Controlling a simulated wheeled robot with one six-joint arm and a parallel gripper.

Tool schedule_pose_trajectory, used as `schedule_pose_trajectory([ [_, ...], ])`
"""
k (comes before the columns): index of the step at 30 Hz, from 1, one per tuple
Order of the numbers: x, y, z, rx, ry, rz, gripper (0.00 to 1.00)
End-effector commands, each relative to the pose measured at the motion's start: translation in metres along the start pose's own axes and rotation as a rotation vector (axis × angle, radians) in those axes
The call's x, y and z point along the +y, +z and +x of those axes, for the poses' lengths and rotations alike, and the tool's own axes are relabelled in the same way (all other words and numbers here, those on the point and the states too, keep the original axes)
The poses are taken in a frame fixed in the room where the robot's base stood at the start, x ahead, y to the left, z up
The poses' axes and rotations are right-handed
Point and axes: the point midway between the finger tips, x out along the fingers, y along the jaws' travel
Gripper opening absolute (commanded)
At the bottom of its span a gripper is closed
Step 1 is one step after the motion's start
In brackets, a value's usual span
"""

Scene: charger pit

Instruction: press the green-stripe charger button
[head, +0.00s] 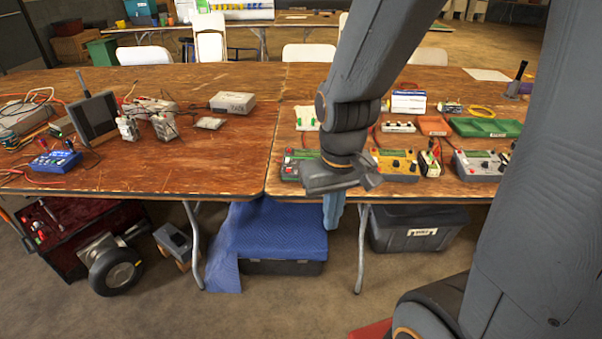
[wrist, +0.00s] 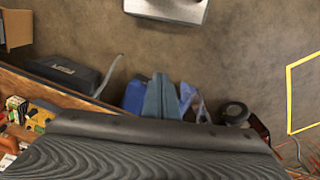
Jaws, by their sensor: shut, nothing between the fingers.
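A dark charger box with a green band and red knobs (head: 293,164) sits near the front edge of the right-hand table in the head view, partly hidden behind my wrist. A yellow-orange charger (head: 397,166) and a grey charger (head: 481,166) stand to its right. The details of their buttons are too small to tell. My gripper's blue-grey fingers (head: 333,211) point down in front of the table edge, below the tabletop, apart from every charger. They also show in the wrist view (wrist: 160,97), together and empty.
The brown table (head: 225,160) carries a monitor (head: 95,118), a blue device (head: 56,161), cables and a green tray (head: 485,127). Below are a blue cloth-covered box (head: 281,232), a black case (head: 418,230) and a wheel (head: 115,271). The floor in front is mostly open.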

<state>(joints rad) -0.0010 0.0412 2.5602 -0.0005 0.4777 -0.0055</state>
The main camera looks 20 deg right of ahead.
Motion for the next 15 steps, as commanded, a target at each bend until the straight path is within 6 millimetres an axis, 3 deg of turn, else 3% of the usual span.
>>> schedule_pose_trajectory([
  [6, 0.000, -0.001, 0.000, 0.001, 0.000, -0.001, 0.00],
  [9, 0.003, -0.010, 0.002, 0.021, 0.007, -0.023, 0.00],
  [11, 0.006, -0.024, 0.006, 0.050, 0.018, -0.059, 0.00],
  [15, 0.020, -0.085, 0.017, 0.183, 0.067, -0.227, 0.00],
])
